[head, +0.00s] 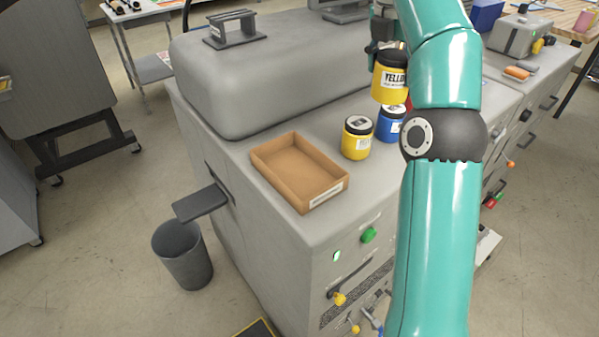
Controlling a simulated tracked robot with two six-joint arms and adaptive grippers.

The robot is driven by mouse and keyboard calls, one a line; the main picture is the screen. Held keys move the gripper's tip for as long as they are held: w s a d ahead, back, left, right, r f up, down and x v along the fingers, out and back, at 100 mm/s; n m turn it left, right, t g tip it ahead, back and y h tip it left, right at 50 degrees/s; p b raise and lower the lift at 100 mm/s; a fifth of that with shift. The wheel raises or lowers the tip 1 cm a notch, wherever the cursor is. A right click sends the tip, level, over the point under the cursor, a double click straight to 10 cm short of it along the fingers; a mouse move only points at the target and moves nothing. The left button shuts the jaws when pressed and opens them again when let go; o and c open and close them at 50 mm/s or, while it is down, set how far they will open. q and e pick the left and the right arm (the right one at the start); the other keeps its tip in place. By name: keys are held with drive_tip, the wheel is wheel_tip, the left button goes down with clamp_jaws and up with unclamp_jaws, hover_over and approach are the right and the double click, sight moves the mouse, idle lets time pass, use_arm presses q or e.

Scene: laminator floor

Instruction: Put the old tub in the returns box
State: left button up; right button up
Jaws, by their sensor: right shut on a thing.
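My right gripper (386,45) is shut on a yellow tub (390,85) with a dark lid and a label reading "YELLOW". It holds this tub upright above the machine top, behind and above a blue tub (391,122). My teal right arm hides part of the gripper. A second yellow tub (357,139) with a dark lid stands beside the blue one. The returns box (328,188) is a shallow, open brown box with a white label on its front; it looks empty. I cannot tell from the labels which tub is old. My left gripper is out of view.
The grey machine (225,152) has a raised cover (270,70) behind the box. A red thing (408,103) is partly hidden by my arm. A grey bin (183,255) stands on the floor at left. Clear surface lies between box and tubs.

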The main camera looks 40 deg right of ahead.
drive_tip(key=w+a+r+n+t, duration=0.1)
drive_tip(key=w+a+r+n, duration=0.1)
drive_tip(key=w+a+n, duration=0.5)
drive_tip(key=b, duration=1.1)
hover_over(297, 175)
drive_tip(key=shift+n+t+y, duration=0.3)
drive_tip(key=shift+t, duration=0.1)
drive_tip(key=shift+f, duration=9.85)
drive_tip(key=shift+f, duration=0.1)
drive_tip(key=o, duration=1.6)
